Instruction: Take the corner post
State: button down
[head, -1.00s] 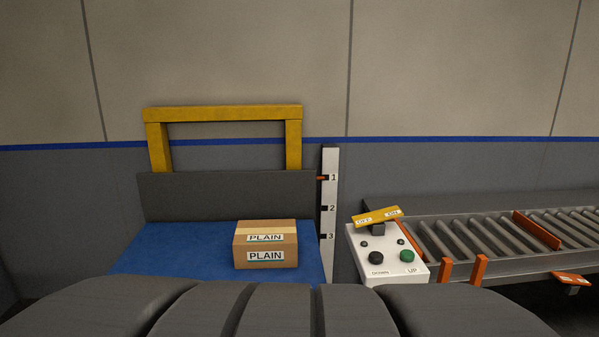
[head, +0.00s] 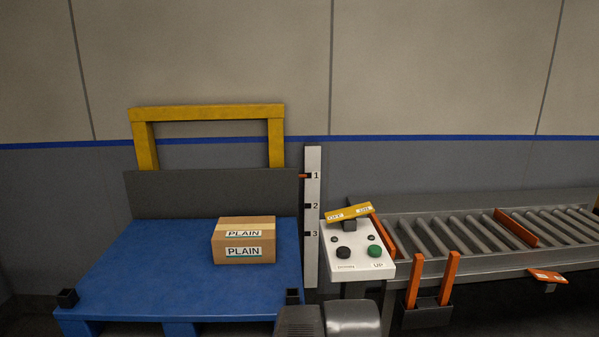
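Two upright orange posts (head: 451,278) stand in a black holder (head: 427,313) in front of the roller conveyor, side by side with a gap between them. A blue pallet (head: 140,275) lies at the left, with a black corner socket (head: 67,298) at its front left and another (head: 292,296) at its front right. Both sockets look empty. Dark grey parts of my arm show at the bottom middle, apart from the posts in the picture. My gripper is not in view.
A box marked PLAIN (head: 243,250) sits on the pallet. A white control panel (head: 358,262) with a yellow switch bar (head: 349,213) stands between pallet and conveyor (head: 490,261). A numbered white upright (head: 312,262) and yellow frame (head: 208,113) stand behind.

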aim_at(453, 260)
jog(key=z, duration=1.2)
jog(key=i, duration=0.1)
jog(key=i+l+u, duration=0.35)
jog(key=i+l, duration=0.75)
jog(key=u, duration=0.9)
jog(key=i+l, duration=0.05)
